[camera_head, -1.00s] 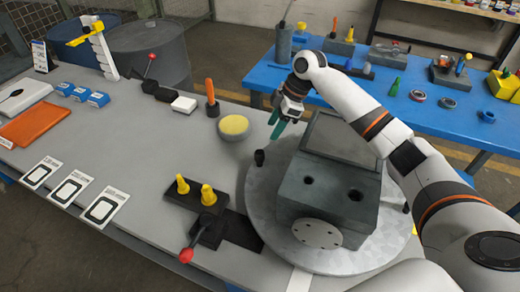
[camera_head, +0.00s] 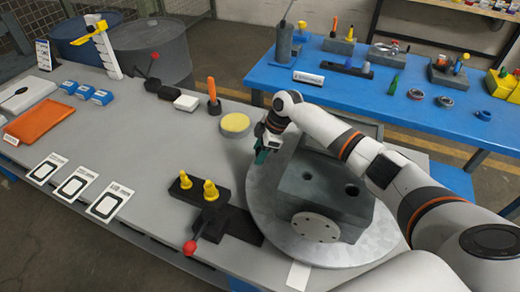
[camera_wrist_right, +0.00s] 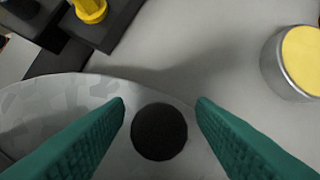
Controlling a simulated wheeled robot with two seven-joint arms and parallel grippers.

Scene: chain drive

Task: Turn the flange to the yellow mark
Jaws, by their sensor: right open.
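A large round grey plate (camera_head: 263,208) lies flat on the grey table and carries a dark grey block-shaped housing (camera_head: 319,190). A small round disc with holes (camera_head: 315,227) sits on the housing's front; I cannot tell which round part is the flange. A black round knob (camera_wrist_right: 159,131) stands at the plate's edge in the right wrist view; in the head view my gripper hides it. My right gripper (camera_head: 262,156) is open, its green fingers on either side of the knob, with gaps showing. I make out no yellow mark on the plate. My left gripper is out of view.
A yellow-topped round tin (camera_head: 235,124) stands close behind the right gripper. A black fixture with yellow pegs (camera_head: 210,190) and a red-knobbed lever (camera_head: 190,247) stands left of the plate. A white strip (camera_head: 299,275) lies at the plate's front.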

